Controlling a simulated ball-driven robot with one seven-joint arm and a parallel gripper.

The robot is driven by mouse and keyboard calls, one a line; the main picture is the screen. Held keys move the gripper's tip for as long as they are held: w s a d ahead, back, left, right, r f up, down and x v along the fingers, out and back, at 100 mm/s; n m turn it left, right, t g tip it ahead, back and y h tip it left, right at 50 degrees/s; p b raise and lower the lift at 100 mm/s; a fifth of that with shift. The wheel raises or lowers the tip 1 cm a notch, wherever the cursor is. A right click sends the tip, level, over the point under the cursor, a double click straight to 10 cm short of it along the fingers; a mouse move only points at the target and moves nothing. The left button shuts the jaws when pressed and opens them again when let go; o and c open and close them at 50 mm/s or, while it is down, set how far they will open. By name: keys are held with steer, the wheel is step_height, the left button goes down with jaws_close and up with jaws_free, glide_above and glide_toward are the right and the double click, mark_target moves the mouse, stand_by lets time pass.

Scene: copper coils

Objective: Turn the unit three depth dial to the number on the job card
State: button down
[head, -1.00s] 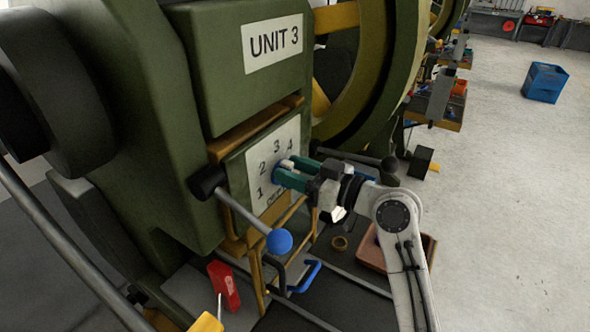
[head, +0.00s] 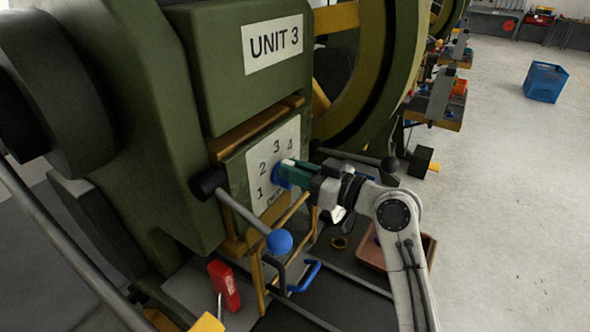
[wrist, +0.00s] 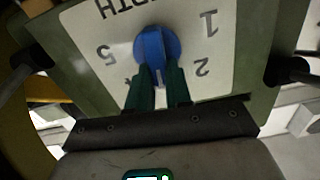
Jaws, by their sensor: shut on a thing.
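The depth dial is a blue round knob (wrist: 155,50) on a white numbered plate (head: 263,190) under the UNIT 3 sign (head: 273,43). My gripper (head: 284,172) is shut on the knob from the right in the head view. In the wrist view its two green fingers (wrist: 158,90) lie on either side of the knob's grip, and the plate appears upside down with 1, 2 and 5 readable. A pale mark on the knob shows between the fingers, pointing down, between 2 and the partly hidden 4. The 3 is hidden there. I cannot make out a job card.
A lever with a blue ball end (head: 279,242) sticks out left of my gripper. Below are a blue handle (head: 305,276), a red block (head: 224,286) and a brown tray (head: 422,250).

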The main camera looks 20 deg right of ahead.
steer(key=shift+w+d+f+m+p, duration=0.15)
steer(key=shift+m+p, duration=0.4)
steer(key=shift+m, duration=0.9)
steer(key=shift+w+d+m+p, duration=0.15)
steer(key=shift+m+p, duration=0.4)
steer(key=shift+m, duration=0.85)
steer(key=shift+w+d+f+m+p, duration=0.15)
steer(key=shift+m+p, duration=0.4)
steer(key=shift+m, duration=0.9)
steer(key=shift+d, duration=0.1)
steer(key=c, duration=1)
jaws_free()
steer(key=shift+c, duration=0.2)
steer(key=shift+s, duration=0.1)
steer(key=b+v, duration=0.2)
steer(key=v, duration=0.8)
steer(key=shift+s+d, duration=0.2)
steer(key=shift+s, duration=0.1)
